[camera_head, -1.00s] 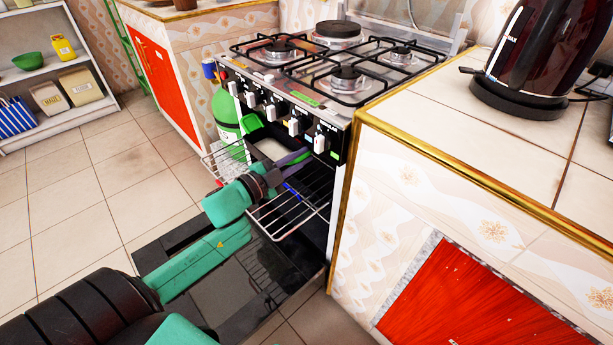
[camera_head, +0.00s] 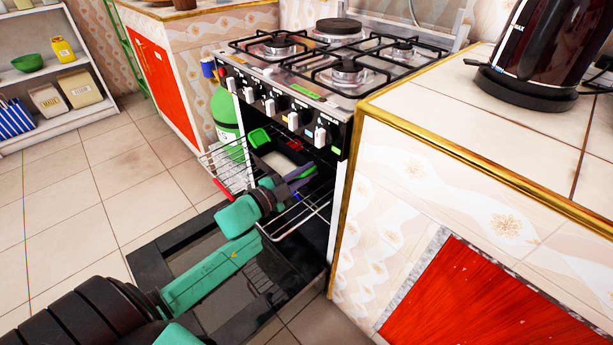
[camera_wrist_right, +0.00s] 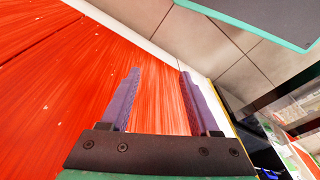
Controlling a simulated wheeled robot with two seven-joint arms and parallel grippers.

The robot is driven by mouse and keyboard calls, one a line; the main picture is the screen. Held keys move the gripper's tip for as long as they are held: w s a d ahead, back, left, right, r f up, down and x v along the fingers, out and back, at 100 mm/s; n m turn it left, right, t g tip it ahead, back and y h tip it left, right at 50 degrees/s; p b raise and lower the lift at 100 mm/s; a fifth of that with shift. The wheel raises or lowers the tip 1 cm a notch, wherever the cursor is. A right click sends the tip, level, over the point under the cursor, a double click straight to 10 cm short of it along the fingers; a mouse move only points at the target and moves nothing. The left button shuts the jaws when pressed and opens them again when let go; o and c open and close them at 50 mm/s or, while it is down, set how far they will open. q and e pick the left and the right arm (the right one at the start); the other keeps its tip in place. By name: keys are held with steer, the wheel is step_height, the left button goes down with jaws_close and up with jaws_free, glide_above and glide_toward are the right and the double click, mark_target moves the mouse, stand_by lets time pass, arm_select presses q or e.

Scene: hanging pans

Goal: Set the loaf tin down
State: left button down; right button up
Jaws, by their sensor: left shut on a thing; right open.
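The loaf tin (camera_head: 264,160) is dark with a pale inside. It is at the mouth of the open oven, below the knobs, over the pulled-out wire rack (camera_head: 304,211). My left gripper (camera_head: 297,178) has purple fingers and is shut on the near side of the tin. Whether the tin's base touches the rack is hidden. My right gripper (camera_wrist_right: 160,73) is open and empty in the right wrist view, in front of a red cabinet door (camera_wrist_right: 60,70).
The stove (camera_head: 340,75) with its burners is above the oven. The dark oven door (camera_head: 150,245) lies folded down under my left arm. A green gas bottle (camera_head: 226,115) stands left of the oven. A tiled counter (camera_head: 480,130) with a kettle (camera_head: 535,45) is close on the right.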

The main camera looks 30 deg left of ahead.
steer(key=shift+r, duration=0.1)
arm_select(q)
steer(key=c, duration=0.9)
jaws_free()
steer(key=shift+s, duration=0.2)
steer(key=p+v, duration=0.2)
steer(key=v, duration=0.9)
steer(key=shift+s+a+p, duration=0.15)
steer(key=shift+s+p, duration=0.15)
steer(key=shift+p, duration=0.05)
arm_select(e)
step_height(320, 180, down, 6)
steer(key=shift+s+d+f, duration=0.25)
steer(key=shift+d, duration=0.2)
